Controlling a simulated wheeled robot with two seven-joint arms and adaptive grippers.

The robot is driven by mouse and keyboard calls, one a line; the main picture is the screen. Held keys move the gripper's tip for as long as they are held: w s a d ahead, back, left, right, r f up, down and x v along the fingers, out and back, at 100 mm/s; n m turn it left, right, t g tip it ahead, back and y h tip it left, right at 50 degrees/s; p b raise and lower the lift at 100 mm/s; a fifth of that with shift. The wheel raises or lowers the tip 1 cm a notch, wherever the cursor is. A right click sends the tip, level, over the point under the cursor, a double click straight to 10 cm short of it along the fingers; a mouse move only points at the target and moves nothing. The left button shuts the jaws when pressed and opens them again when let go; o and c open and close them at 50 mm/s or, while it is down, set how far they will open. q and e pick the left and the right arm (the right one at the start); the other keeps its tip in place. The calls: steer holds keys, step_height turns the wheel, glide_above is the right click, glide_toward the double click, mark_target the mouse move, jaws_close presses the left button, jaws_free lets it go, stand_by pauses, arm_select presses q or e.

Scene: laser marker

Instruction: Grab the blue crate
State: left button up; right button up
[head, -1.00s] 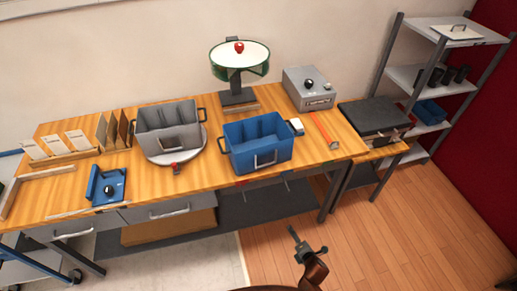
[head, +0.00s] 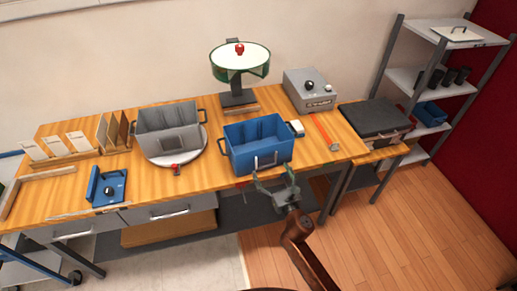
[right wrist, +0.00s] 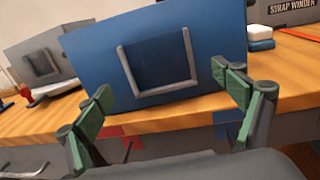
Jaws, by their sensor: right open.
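My right gripper (head: 273,180) is open and empty, just in front of the crate and the bench's front edge. Its green-padded fingers (right wrist: 168,90) are spread to either side of the handle in that view and do not hold it. My left gripper is in neither view.
A grey crate (head: 152,121) stands on a round turntable (head: 190,156) left of the blue one. A small white block (head: 297,127) and an orange-red strip (head: 323,130) lie to the right.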

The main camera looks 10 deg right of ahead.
steer(key=w, duration=0.2)
steer(key=shift+w+a+f, duration=0.15)
steer(key=shift+w+a, duration=0.05)
steer(key=shift+w, duration=0.15)
steer(key=shift+c, duration=0.4)
steer(key=c, duration=1.6)
steer(key=shift+o, duration=0.2)
